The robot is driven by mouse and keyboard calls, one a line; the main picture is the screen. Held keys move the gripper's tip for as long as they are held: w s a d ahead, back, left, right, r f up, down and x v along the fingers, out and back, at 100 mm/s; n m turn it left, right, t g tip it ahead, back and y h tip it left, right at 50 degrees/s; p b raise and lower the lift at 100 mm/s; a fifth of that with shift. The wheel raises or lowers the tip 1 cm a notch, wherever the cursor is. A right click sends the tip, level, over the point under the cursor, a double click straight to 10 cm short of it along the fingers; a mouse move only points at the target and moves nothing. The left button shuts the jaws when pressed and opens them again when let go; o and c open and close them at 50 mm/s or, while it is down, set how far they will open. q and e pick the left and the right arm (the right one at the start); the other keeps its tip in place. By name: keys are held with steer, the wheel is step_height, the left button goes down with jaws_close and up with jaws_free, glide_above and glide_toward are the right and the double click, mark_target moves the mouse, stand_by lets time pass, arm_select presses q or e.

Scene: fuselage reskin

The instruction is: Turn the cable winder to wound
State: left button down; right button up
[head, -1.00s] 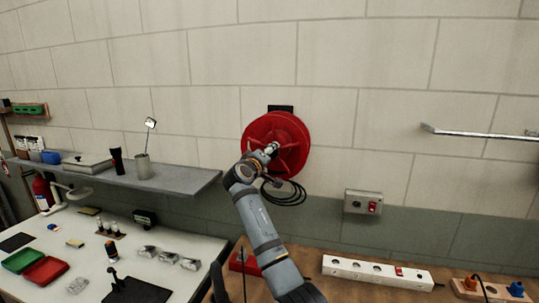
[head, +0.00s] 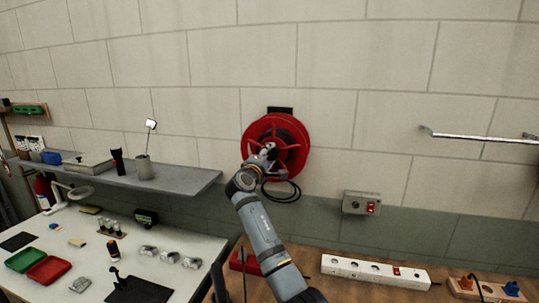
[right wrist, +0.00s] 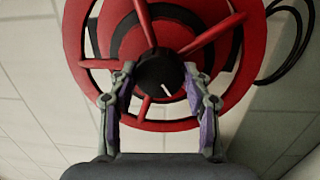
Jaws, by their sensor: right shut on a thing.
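The cable winder (head: 290,132) is a red spoked reel mounted on the block wall, in the middle of the head view. In the right wrist view its red rim and spokes (right wrist: 199,37) surround a black centre knob (right wrist: 160,75) with a white mark. My right gripper (head: 268,152) reaches the reel's front. In the right wrist view the right gripper (right wrist: 162,85) is shut on the black knob, one finger on each side. A loop of black cable (head: 283,192) hangs below the reel. My left gripper is not in view.
A grey shelf (head: 178,182) is on the wall to the left, above a white table (head: 178,220). A switch box (head: 361,203) is right of the reel. A white power strip (head: 375,272) lies on the bench below. A metal rail (head: 480,136) is at far right.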

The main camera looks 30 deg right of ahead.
steer(key=shift+f+n, duration=0.1)
steer(key=shift+n, duration=0.2)
steer(key=o, duration=1.1)
steer(key=shift+o, duration=0.2)
steer(key=v, duration=1.2)
